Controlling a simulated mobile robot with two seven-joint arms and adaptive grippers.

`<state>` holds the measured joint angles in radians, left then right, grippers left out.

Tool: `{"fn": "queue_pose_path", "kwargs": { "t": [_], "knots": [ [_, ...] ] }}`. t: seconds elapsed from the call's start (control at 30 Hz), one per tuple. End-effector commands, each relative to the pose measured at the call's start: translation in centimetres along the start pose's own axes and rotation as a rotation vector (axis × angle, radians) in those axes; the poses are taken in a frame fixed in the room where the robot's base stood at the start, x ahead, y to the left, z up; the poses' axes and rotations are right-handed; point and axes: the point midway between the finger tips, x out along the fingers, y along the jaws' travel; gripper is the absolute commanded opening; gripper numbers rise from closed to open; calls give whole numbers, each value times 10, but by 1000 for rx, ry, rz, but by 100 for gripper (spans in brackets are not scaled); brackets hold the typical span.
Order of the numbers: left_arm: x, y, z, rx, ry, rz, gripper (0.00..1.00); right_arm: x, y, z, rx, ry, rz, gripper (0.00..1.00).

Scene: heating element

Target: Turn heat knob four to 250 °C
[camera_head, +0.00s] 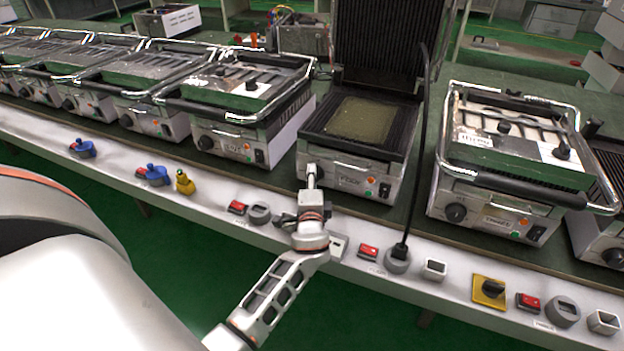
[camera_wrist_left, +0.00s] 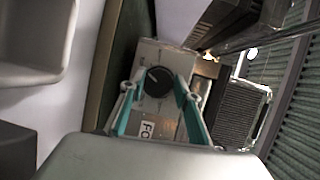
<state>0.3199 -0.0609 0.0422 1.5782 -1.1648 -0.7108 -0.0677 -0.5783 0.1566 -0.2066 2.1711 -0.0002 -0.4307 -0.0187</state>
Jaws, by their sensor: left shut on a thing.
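Heat knob four, a round black dial (camera_wrist_left: 155,82) with a pale pointer mark, is on the front panel of the open grill. The panel's label, partly cut off, begins "FO" in the left wrist view. My left gripper (camera_wrist_left: 157,92) has its teal fingers on either side of the knob and is shut on it. In the head view my left gripper (camera_head: 311,178) reaches the left end of the front of the open grill (camera_head: 345,174) and hides the knob. The scale around the knob is too small to read. My right gripper is not in view.
Closed grills stand left (camera_head: 245,105) and right (camera_head: 510,150) of the open one. A black cable (camera_head: 424,130) hangs in front of the bench to a socket (camera_head: 397,260). Red switches (camera_head: 368,250) and other controls line the bench's white front edge.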

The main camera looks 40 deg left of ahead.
Motion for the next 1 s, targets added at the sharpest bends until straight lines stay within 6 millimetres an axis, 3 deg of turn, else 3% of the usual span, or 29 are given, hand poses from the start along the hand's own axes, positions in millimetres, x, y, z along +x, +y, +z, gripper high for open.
{"fn": "queue_pose_path", "kwargs": {
  "t": [0.03, 0.1, 0.53, 1.0],
  "knots": [
    [0, 0, 0, 0, 0, 0, 37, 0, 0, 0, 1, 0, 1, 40],
    [0, 0, 0, 0, 0, 0, 49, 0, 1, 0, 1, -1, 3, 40],
    [-7, 1, 0, -2, 1, 1, 49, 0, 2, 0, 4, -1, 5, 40],
    [-94, 1, 0, -2, 0, 3, 49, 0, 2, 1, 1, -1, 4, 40]
  ]
}}
